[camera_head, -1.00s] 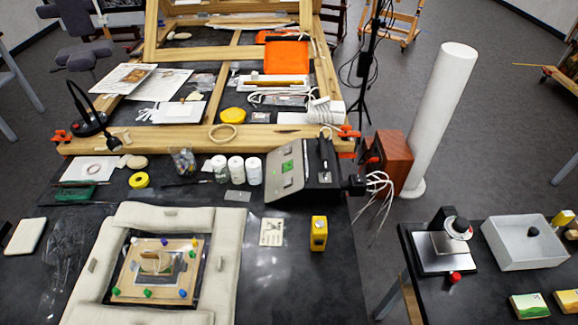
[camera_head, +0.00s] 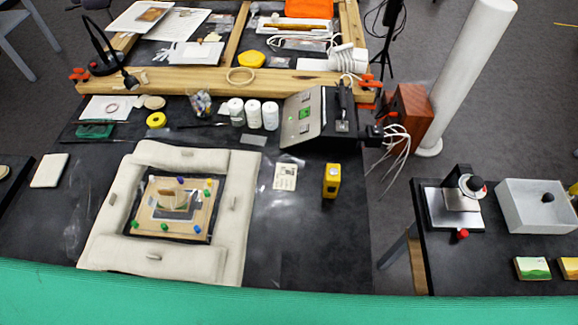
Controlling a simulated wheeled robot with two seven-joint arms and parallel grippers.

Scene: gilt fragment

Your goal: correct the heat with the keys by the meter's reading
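A dark box with a slanted grey panel (camera_head: 301,117) stands at the back right of the near table. The panel bears a small green patch that looks like a display; any reading or keys are too small to make out. A yellow device (camera_head: 331,181), which may be the meter, stands in front of it; its face cannot be read. A wooden board with a small fragment (camera_head: 173,200) and coloured pins lies inside a ring of cream padded bags (camera_head: 240,205). Neither of my grippers is in view.
A printed card (camera_head: 285,177) lies left of the yellow device. White jars (camera_head: 253,113) stand left of the panel box. A side table at right holds a metal stand (camera_head: 455,205) and a white tray (camera_head: 510,212). The dark tabletop right of the bags is mostly clear.

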